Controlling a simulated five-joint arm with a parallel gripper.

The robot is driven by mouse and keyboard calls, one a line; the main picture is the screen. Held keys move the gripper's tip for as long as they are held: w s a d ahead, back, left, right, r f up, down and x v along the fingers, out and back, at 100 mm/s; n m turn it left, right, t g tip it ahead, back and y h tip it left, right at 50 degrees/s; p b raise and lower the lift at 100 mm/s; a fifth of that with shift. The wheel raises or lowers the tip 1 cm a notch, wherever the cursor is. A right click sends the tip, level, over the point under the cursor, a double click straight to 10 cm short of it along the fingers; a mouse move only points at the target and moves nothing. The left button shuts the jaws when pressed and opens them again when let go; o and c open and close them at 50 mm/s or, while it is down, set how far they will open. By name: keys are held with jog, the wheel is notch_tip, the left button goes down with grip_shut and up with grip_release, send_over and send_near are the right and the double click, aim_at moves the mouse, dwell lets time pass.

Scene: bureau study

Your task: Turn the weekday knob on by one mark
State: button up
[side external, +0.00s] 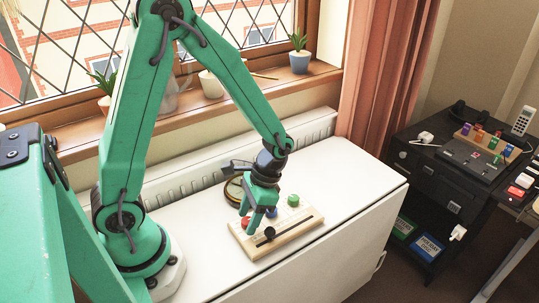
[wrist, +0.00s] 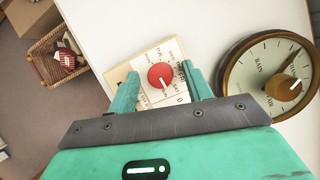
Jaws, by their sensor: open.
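The red knob (wrist: 161,75) sits on a pale board with printed letters (wrist: 118,74) around it; its white pointer line aims down and slightly right in the wrist view. My gripper (wrist: 160,69) is open, one finger on each side of the red knob, with gaps visible in the wrist view. In the side view my gripper (side external: 250,213) points down over it.
The board also bears a green knob (side external: 293,200), a blue knob (side external: 271,212) and a black knob (side external: 270,232). A round barometer (wrist: 230,68) lies close beside it. A wicker basket (wrist: 45,75) stands on the floor. The white top (side external: 350,180) is clear to the right.

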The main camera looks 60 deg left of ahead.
aim_at(247, 222)
jog(key=shift+r, duration=0.15)
jog(key=v, duration=0.7)
jog(key=shift+w+r, duration=0.2)
jog(key=shift+r, duration=0.05)
jog(key=shift+s, duration=0.15)
jog(key=s+n+t, duration=0.1)
jog(key=n+t, duration=0.1)
jog(key=shift+s+d+r+n, duration=0.1)
jog(key=shift+s+r+n, duration=0.1)
jog(key=shift+s+n, duration=0.15)
jog(key=shift+s+n+t, duration=0.85)
jog(key=shift+n+t, duration=0.25)
jog(key=shift+n, duration=0.05)
jog(key=shift+f, duration=0.1)
jog(key=shift+f, duration=3.8)
